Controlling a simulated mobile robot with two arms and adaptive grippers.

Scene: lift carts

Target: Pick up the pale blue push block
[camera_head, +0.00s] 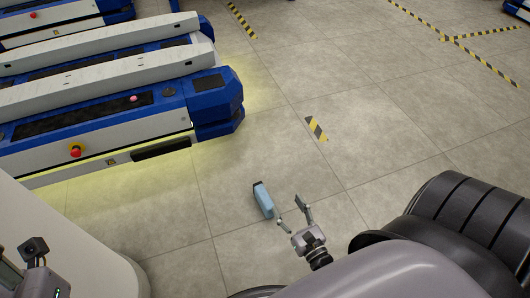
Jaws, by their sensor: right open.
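The pale blue push block (263,201) is a small elongated block with a dark end, seen near the middle of the view over the tiled floor. My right gripper (293,213) is just right of and below it in the picture. Its two fingers are spread apart with nothing between them. The left finger is close to the block's lower end; I cannot tell if they touch. Part of what looks like my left gripper (35,265) shows at the bottom left corner, its fingers not clear.
A yellow-black floor marking (317,128) lies right of the carts. The tiled floor (350,80) is open at centre and right.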

